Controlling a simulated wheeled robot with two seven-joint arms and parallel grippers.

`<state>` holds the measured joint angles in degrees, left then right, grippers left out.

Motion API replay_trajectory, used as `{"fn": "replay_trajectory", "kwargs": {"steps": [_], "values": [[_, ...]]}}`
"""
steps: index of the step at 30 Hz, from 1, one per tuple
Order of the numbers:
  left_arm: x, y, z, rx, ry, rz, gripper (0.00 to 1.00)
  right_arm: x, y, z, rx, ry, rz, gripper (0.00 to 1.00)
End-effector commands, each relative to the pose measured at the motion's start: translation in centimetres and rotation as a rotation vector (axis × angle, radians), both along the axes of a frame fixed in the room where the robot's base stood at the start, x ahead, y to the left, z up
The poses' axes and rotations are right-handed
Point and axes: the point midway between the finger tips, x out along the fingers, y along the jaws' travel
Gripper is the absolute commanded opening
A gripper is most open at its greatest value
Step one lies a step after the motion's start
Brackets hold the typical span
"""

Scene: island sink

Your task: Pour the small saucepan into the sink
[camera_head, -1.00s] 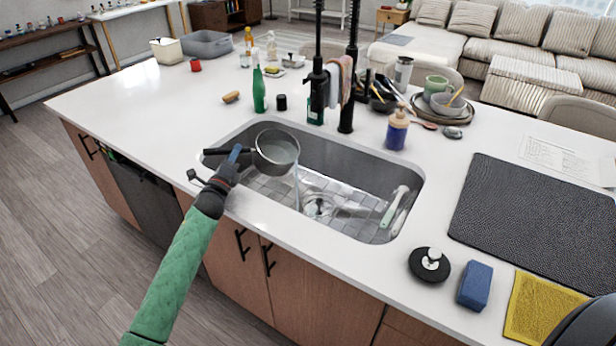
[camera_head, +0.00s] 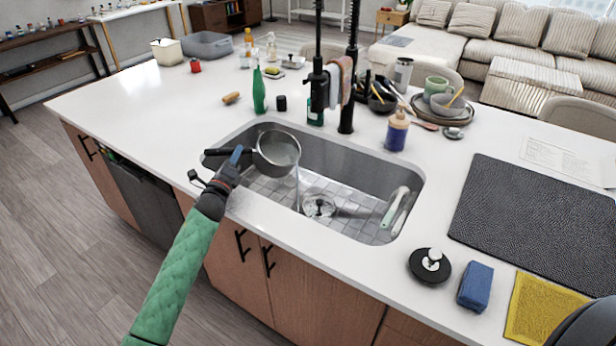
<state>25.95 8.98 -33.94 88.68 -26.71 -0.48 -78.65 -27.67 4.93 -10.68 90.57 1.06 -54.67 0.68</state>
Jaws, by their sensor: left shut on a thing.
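My left gripper (camera_head: 234,164) is shut on the dark handle of the small saucepan (camera_head: 277,153). The saucepan is grey and hangs over the left end of the sink (camera_head: 340,158), tilted toward the right. A thin stream of water (camera_head: 297,187) falls from its rim into the basin. The sink is a steel basin with a grid floor and a round drain (camera_head: 319,206). A pale-handled brush (camera_head: 394,208) leans at its right end. My right gripper is not in view; a dark shape, perhaps part of me, shows at the lower right corner.
Behind the sink stand a black faucet (camera_head: 346,90), a green bottle (camera_head: 259,92) and a purple soap bottle (camera_head: 396,132). To the right lie a black plug (camera_head: 429,267), a blue sponge (camera_head: 475,287), a yellow cloth (camera_head: 540,308) and a dark mat (camera_head: 540,215). The counter's left part is mostly clear.

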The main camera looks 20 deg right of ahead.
Motion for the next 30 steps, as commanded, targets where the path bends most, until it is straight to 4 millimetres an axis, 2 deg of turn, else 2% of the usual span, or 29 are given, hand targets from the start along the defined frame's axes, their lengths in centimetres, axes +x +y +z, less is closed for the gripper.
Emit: {"fn": "replay_trajectory", "kwargs": {"steps": [30], "values": [[-0.4, -0.33, 0.25, 0.017, -0.028, 0.0, 0.0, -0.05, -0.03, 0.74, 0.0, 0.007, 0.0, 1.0]]}}
